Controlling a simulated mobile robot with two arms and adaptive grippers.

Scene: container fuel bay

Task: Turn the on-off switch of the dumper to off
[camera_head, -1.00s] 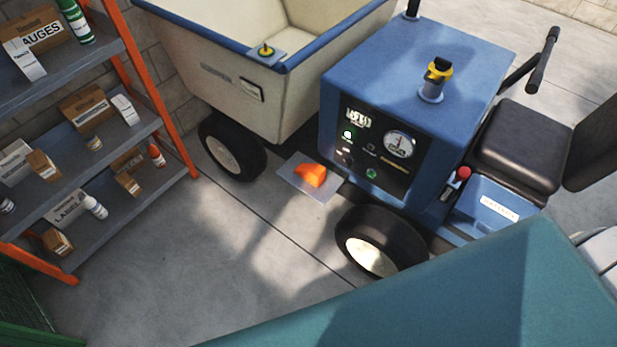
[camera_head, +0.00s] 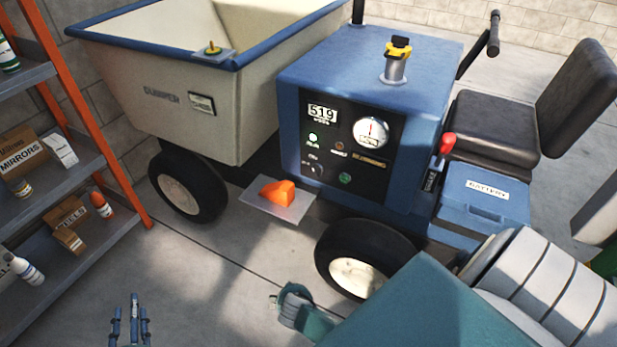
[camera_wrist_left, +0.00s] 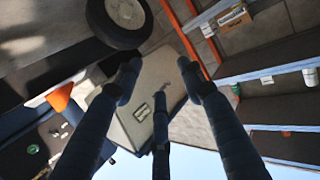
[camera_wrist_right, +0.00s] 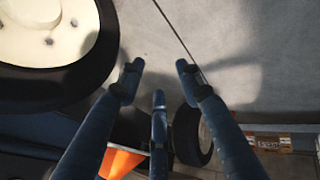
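The dumper (camera_head: 375,75) stands ahead in the head view, with a black control panel (camera_head: 375,162) on its blue body. A small dark rotary knob (camera_head: 318,170) with tiny, unreadable marks sits low on the panel's left. My left gripper (camera_head: 131,312) is at the bottom left, apart from the dumper, fingers spread and empty. In the left wrist view its fingers (camera_wrist_left: 158,75) are also apart. My right gripper (camera_head: 290,298), partly hidden by my arm, is low near the front wheel. In the right wrist view its fingers (camera_wrist_right: 158,80) are apart and empty.
An orange-framed shelf (camera_head: 75,110) with boxes and bottles stands at left. An orange wedge (camera_head: 277,191) rests on a plate between the dumper's wheels. A red-topped lever (camera_head: 447,143) and the battery box (camera_head: 483,208) are right of the panel. Floor (camera_head: 190,270) before the dumper is clear.

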